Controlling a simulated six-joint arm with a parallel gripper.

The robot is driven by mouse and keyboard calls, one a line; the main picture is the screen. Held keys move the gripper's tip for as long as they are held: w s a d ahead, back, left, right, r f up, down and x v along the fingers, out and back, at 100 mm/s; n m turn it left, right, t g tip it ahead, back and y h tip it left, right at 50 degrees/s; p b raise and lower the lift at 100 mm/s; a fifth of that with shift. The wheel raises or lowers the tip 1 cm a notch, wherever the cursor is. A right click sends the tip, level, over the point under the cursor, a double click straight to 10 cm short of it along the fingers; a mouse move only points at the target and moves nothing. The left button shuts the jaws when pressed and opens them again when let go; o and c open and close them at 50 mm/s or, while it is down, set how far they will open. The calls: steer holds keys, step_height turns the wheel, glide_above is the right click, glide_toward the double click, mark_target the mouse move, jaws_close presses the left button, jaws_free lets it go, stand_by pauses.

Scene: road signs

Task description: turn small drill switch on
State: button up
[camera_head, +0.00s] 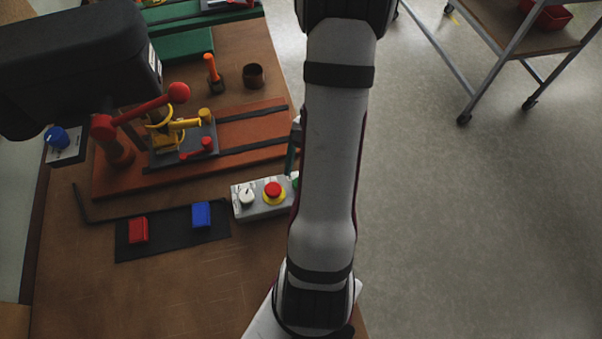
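A black drill-like machine (75,65) with a red ball-ended lever (140,112) stands at the upper left. A blue knob (57,138) sits on a pale labelled plate by its lower left end. A grey control box (240,208) lies left of my arm. It carries a white rotary knob (247,196), a red mushroom button (272,189) on a yellow ring and a green part (296,179) partly hidden by my arm. I cannot tell which control is the small drill switch or its setting. My gripper is not identifiable; my arm covers the table's right side.
A clamp with yellow and red handles (178,125) sits on an orange slotted plate (115,185). A red block (138,229) and a blue block (201,214) rest on a black mat (170,240). Front wood is clear. A wheeled cart (510,45) stands upper right.

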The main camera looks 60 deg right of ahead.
steer(key=shift+x, duration=0.85)
jaws_close()
steer(key=n+g, duration=0.1)
steer(key=n, duration=0.2)
steer(key=n+g, duration=0.1)
steer(key=n, duration=0.1)
steer(key=shift+w+a+n, duration=0.1)
steer(key=shift+w+n, duration=0.1)
steer(key=shift+n, duration=0.2)
steer(key=n+g+h, duration=0.1)
steer(key=n, duration=0.2)
steer(key=n+g+h, duration=0.1)
steer(key=n, duration=0.2)
steer(key=shift+w+a, duration=0.1)
